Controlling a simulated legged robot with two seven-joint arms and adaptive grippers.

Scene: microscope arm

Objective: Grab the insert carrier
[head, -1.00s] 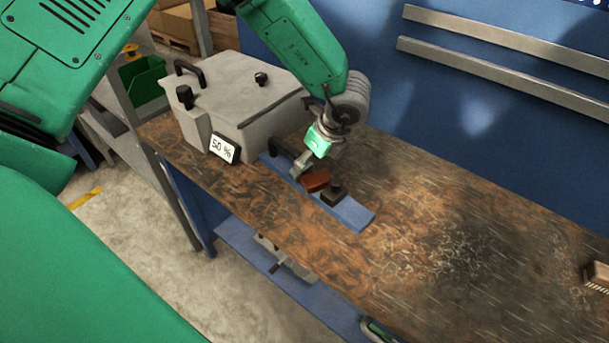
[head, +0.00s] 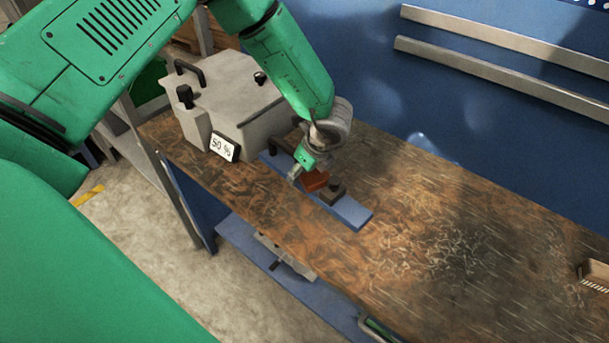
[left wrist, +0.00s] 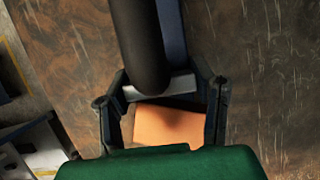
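A small orange-brown block (head: 315,181), which I take to be the insert carrier, sits on a blue rail (head: 350,211) on the worktable, beside a dark block (head: 332,194). My left gripper (head: 299,172) is low at the orange-brown block, just left of it in the head view. In the left wrist view the open fingers of the gripper (left wrist: 167,100) stand on either side of the orange block (left wrist: 168,127). I cannot tell whether they touch it. A black post (left wrist: 141,45) hides part of the rail (left wrist: 172,35). My right gripper is not in view.
A grey box-shaped device (head: 225,95) with black knobs and a "50 %" display (head: 224,147) stands at the rail's back left. The worktable (head: 450,240) is clear to the right, up to a brush-like item (head: 595,274). A blue wall (head: 450,95) rises behind.

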